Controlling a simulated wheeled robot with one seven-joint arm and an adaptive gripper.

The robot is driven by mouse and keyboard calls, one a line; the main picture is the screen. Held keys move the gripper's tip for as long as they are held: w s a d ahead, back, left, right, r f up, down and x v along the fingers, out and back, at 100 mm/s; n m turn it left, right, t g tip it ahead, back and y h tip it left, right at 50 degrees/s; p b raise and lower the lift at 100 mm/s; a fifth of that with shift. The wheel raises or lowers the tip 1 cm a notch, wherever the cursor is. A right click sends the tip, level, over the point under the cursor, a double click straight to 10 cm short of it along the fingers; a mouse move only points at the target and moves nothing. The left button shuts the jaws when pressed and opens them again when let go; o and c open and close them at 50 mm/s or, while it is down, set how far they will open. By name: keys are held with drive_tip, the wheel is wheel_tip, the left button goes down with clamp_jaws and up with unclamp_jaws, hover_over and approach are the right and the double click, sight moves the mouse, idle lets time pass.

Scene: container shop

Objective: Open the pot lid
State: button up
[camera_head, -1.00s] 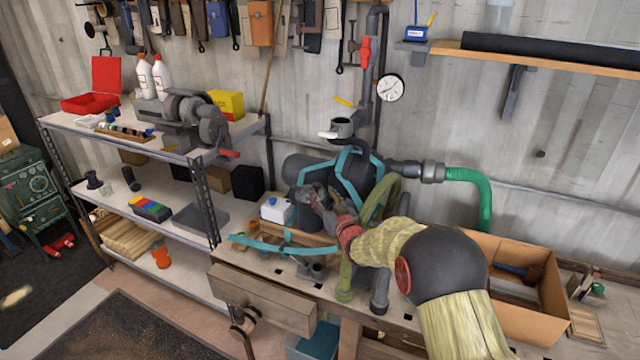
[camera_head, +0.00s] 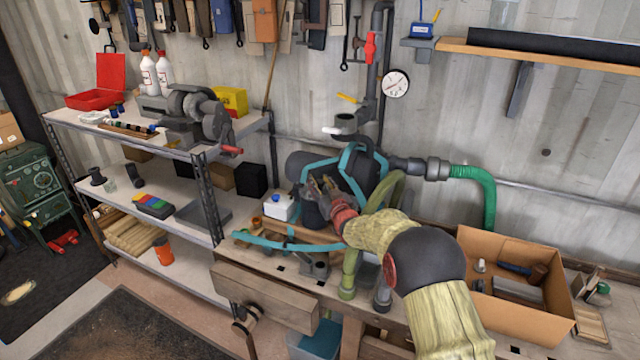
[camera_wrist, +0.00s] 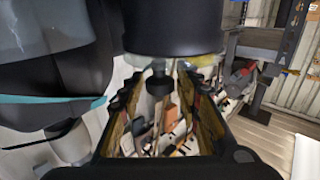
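A dark pot (camera_head: 312,214) stands on the workbench beside a small white box with a blue cap, largely hidden behind my gripper and the teal frame. In the wrist view a dark round body (camera_wrist: 175,32), seemingly the pot with its lid, fills the top centre. A small dark knob (camera_wrist: 158,84) sticks out from it, toward the space between my fingers. My gripper (camera_head: 322,187) is at the top of the pot. In the wrist view its two fingers (camera_wrist: 160,105) are spread, with visible gaps on both sides of the knob.
Teal frame bars (camera_head: 350,165) and a large dark tank surround the pot closely. A green hose (camera_head: 482,190) runs behind to the right. A cardboard box (camera_head: 545,300) with tools stands at right. Grey shelves (camera_head: 165,220) stand at left.

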clamp_jaws()
idle(0.6)
